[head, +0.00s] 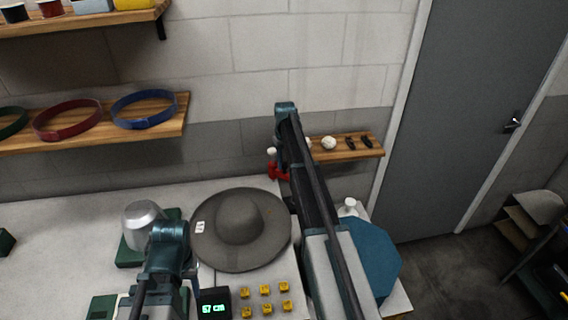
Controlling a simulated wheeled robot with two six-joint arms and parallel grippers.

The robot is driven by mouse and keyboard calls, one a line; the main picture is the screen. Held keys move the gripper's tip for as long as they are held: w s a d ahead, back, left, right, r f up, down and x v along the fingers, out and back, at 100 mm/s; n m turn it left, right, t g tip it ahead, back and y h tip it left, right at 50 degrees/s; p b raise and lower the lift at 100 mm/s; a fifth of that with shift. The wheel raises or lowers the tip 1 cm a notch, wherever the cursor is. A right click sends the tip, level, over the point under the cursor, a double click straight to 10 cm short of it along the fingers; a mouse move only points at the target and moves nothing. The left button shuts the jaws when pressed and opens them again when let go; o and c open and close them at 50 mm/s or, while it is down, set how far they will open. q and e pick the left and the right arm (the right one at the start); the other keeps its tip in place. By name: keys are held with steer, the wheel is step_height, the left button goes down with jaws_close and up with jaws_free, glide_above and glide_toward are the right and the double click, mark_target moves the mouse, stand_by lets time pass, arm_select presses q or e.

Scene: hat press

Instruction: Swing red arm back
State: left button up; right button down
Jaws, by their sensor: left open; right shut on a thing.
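A red part with a white knob (274,165), which I take for the red arm, shows behind the grey hat, mostly hidden by my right arm. My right gripper (290,180) is at this red part and shut on it; its fingertips are largely hidden behind my own arm link. The wide-brimmed grey hat (240,222) lies crown up on the white table. My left gripper (188,275) is open at the lower left, in front of the hat and beside a small display; its fingers are hard to make out.
A silver dome on a green base (143,218) stands left of the hat. Yellow buttons (265,290) and a lit display (214,303) are in front. A blue octagonal piece (370,255) lies right of my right arm. Shelves (150,104) line the wall; the table's left is mostly clear.

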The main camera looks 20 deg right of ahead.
stand_by(0.4)
steer(key=c, duration=0.6)
jaws_free()
steer(key=s+a+n, duration=0.1)
steer(key=a+n, duration=0.1)
steer(key=n, duration=0.2)
step_height(320, 180, up, 14)
steer(key=n+p, duration=1)
steer(key=p, duration=0.4)
glide_above(284, 174)
steer(key=s+a, duration=0.3)
steer(key=s, duration=0.2)
steer(key=s+a+f+m+b, duration=0.2)
steer(key=s+a+f+b, duration=0.2)
steer(key=a, duration=0.3)
steer(key=s+a+f+m+b, duration=0.2)
steer(key=s+a+f+b, duration=0.1)
steer(key=s+a, duration=0.4)
steer(key=s+a+f+m+b, duration=0.2)
steer(key=s+a+f+b, duration=0.2)
steer(key=a, duration=0.3)
steer(key=shift+s+a+f+h+b, duration=0.15)
steer(key=shift+s+h+b, duration=0.05)
steer(key=shift+s, duration=0.15)
steer(key=shift+s+a+f+h+b, duration=0.1)
steer(key=shift+s+f+h+b, duration=0.1)
steer(key=shift+s, duration=0.15)
